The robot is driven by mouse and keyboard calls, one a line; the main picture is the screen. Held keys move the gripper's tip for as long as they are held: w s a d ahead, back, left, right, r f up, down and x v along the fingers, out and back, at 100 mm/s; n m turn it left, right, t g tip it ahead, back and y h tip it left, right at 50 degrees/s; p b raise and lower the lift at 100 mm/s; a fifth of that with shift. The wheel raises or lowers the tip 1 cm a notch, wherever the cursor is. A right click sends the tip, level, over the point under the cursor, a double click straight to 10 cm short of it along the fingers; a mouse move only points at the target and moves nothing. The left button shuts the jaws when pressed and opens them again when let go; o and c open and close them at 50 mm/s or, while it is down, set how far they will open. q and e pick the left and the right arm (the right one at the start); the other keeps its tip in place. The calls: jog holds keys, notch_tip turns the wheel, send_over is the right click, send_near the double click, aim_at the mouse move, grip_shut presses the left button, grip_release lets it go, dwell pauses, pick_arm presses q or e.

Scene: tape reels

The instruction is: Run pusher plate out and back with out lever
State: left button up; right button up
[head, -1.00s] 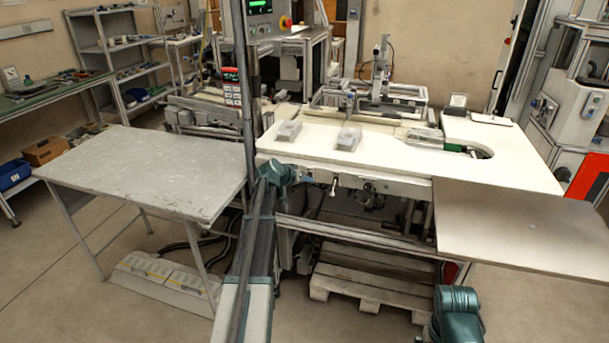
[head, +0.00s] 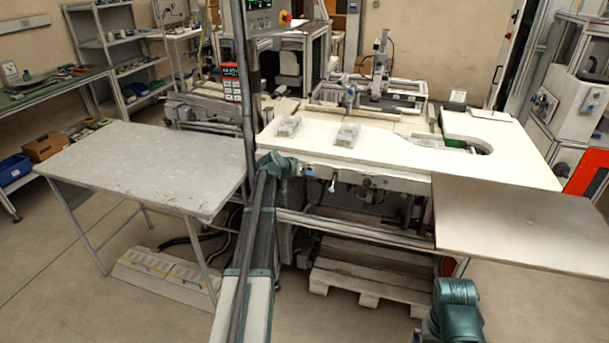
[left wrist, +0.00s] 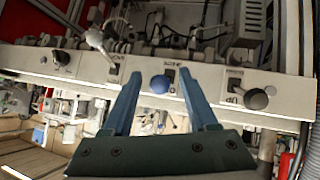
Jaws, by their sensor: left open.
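In the left wrist view my left gripper (left wrist: 160,76) is open, its two teal fingers pointing at a pale control panel (left wrist: 205,82). A round blue knob (left wrist: 160,84) shows between the fingers, which stand to either side of it; I cannot tell whether they touch it. A long metal lever (left wrist: 98,42) is to the left, a black knob (left wrist: 61,58) farther left and a grey knob (left wrist: 257,98) to the right. In the head view a small lever (head: 332,185) hangs below the white worktop (head: 390,155). I cannot single out the pusher plate.
Two clear-grey blocks (head: 288,126) and (head: 347,134) lie on the worktop. A gantry unit (head: 381,75) stands behind. A grey side table (head: 140,165) is left and a brown board (head: 520,220) juts out at the right. A wooden pallet (head: 365,280) lies below.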

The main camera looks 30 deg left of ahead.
pick_arm(q)
jog(key=p+v, duration=0.8)
jog(key=v, duration=0.5)
jog(key=shift+s+r, duration=0.3)
